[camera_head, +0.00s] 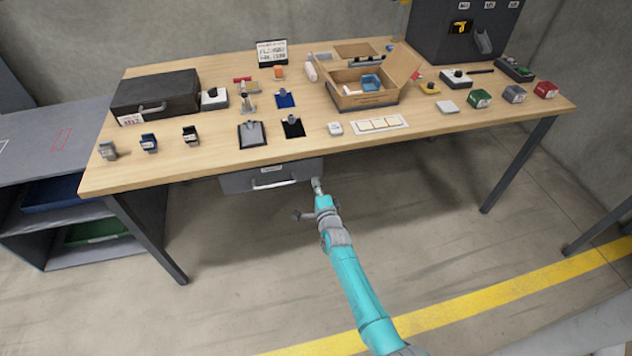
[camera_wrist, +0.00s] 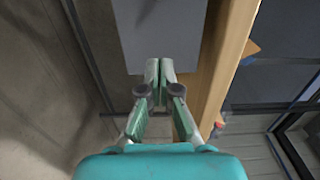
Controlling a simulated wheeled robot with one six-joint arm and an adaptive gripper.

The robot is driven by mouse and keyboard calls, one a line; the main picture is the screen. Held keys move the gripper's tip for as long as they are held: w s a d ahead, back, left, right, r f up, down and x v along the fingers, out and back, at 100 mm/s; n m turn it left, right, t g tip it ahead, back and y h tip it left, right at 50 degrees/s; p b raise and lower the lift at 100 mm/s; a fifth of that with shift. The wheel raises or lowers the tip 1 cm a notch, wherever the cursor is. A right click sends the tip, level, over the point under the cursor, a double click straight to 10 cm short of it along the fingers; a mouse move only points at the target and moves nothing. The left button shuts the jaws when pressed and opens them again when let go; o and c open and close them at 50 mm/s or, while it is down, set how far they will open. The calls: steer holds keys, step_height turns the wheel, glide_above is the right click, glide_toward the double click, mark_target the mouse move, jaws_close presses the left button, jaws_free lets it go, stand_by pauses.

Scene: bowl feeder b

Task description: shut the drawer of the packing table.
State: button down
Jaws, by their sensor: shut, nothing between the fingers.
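The packing table (camera_head: 215,152) has a wooden top and dark legs. Its grey drawer (camera_head: 232,184) hangs under the front edge, left of the middle, with a pale bar handle (camera_head: 275,183) on its front. The drawer seems to stand out a little, but how far is hard to tell. My gripper (camera_head: 317,184) is at the right end of the drawer front; in the wrist view (camera_wrist: 159,64) its fingers are together and empty. Their tips are at the edge of a flat grey surface (camera_wrist: 163,35), apparently the drawer; contact cannot be told.
The table top holds clipboards, small coloured boxes, an open cardboard box (camera_head: 362,101) and a dark case (camera_head: 155,92). A table leg (camera_head: 150,240) stands left of the drawer. A shelf unit (camera_head: 45,130) is further left. The floor before the table is clear.

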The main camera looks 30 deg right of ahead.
steer(key=v, duration=0.9)
steer(key=shift+s, duration=0.2)
steer(key=shift+a, duration=0.1)
steer(key=s+a+n+y, duration=0.2)
steer(key=s+a+n, duration=0.35)
steer(key=s, duration=0.75)
steer(key=s+a+n+y, duration=0.1)
steer(key=s+a+n, duration=0.45)
steer(key=s, duration=0.75)
steer(key=s+a+r+n+g+y, duration=0.1)
steer(key=s+a+r+n, duration=0.1)
steer(key=s+r+n, duration=0.3)
steer(key=s+a+r+n+g+y, duration=0.1)
steer(key=s+a+r+n, duration=0.2)
steer(key=s+r, duration=0.9)
steer(key=s+n, duration=0.2)
steer(key=s, duration=0.2)
steer(key=shift+a+r+n+y, duration=0.15)
steer(key=shift+r+n+y, duration=0.05)
steer(key=shift+n+y, duration=0.1)
